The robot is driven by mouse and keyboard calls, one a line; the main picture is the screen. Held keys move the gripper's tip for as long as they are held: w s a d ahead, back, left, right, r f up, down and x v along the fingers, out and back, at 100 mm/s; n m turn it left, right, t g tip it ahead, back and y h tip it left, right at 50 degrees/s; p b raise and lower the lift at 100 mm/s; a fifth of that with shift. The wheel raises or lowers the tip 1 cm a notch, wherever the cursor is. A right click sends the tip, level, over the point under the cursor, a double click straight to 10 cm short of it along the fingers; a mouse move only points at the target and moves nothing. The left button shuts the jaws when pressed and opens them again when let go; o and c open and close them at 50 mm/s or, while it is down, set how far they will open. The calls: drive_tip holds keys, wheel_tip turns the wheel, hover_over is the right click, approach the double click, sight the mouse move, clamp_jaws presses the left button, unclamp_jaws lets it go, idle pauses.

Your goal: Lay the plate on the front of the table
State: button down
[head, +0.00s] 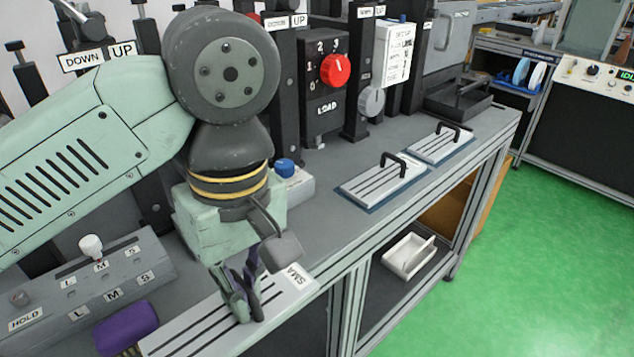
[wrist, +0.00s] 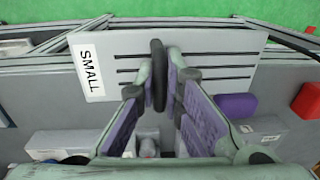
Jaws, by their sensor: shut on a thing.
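A light grey plate (head: 190,333) with dark slots and a label partly reading "SMA" lies level at the front edge of the table (head: 330,228), at the lower middle of the head view. In the wrist view the plate (wrist: 120,52) shows its full "SMALL" label and its black upright handle (wrist: 158,80). My gripper (head: 243,305) is above the plate, its fingers shut on that handle; the wrist view shows the handle between the purple-lined fingers (wrist: 162,85). I cannot tell whether the plate touches the tabletop.
Two other slotted plates with black handles, a nearer one (head: 372,185) and a farther one (head: 437,145), lie on blue mats to the right. A load panel (head: 325,85) stands behind. A white bin (head: 408,256) sits below.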

drive_tip(key=w+d+p, duration=0.1)
drive_tip(key=w, duration=0.4)
drive_tip(key=w+d+p, duration=0.1)
drive_tip(key=w+d, duration=0.1)
drive_tip(key=w, duration=0.3)
drive_tip(key=w+d+f+p, duration=0.1)
drive_tip(key=w, duration=0.4)
drive_tip(key=shift+d, duration=0.3)
drive_tip(key=shift+w+d+p, duration=0.2)
drive_tip(key=shift+w+p, duration=0.15)
drive_tip(key=shift+w, duration=0.25)
wheel_tip(320, 180, down, 3)
drive_tip(key=shift+s+r+p, duration=0.1)
drive_tip(key=shift+p, duration=0.3)
drive_tip(key=shift+f, duration=0.55)
drive_tip(key=c, duration=2.2)
unclamp_jaws()
drive_tip(key=o, duration=0.5)
wheel_tip(320, 180, up, 12)
drive_tip(key=shift+w+d+b, duration=0.25)
drive_tip(key=shift+d+b, duration=0.05)
drive_tip(key=shift+b, duration=0.15)
